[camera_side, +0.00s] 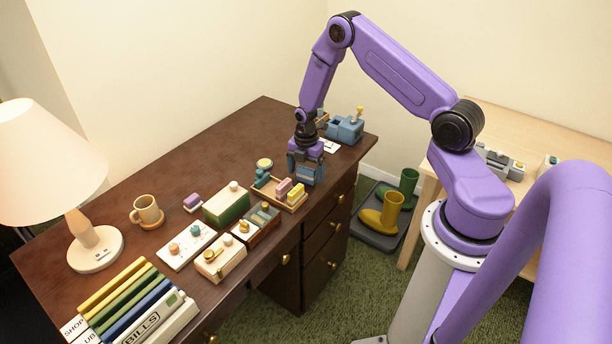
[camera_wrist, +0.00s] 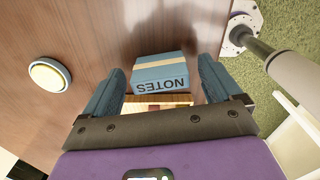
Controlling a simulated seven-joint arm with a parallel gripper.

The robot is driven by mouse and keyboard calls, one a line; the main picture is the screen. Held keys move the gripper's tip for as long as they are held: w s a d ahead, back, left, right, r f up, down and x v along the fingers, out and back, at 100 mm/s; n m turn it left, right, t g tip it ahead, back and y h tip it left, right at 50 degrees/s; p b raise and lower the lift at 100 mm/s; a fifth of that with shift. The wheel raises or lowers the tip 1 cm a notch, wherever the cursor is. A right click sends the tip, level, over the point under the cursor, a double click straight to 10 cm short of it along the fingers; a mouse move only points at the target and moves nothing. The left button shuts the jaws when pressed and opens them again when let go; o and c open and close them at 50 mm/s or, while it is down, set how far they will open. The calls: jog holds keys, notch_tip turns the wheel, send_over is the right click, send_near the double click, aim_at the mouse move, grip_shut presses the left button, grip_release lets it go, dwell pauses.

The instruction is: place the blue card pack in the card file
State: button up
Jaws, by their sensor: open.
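A blue card pack (camera_wrist: 163,72) with a cream band and the word NOTES shows between my fingers in the wrist view. My gripper (camera_wrist: 163,75) is open, with one finger on each side of the pack and a small gap visible on both sides. In the side view my gripper (camera_side: 305,175) points down low over the desk; the pack is hard to tell from the blue fingers there.
A green box (camera_side: 226,207), small boxes, a mug (camera_side: 147,211), files and a lamp (camera_side: 94,246) stand further left. A blue-grey object (camera_side: 345,129) is behind my gripper. The desk's front edge is close on the right.

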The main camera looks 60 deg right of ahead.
jog(key=shift+f, duration=0.2)
jog(key=c, duration=1.2)
jog(key=shift+r, duration=0.1)
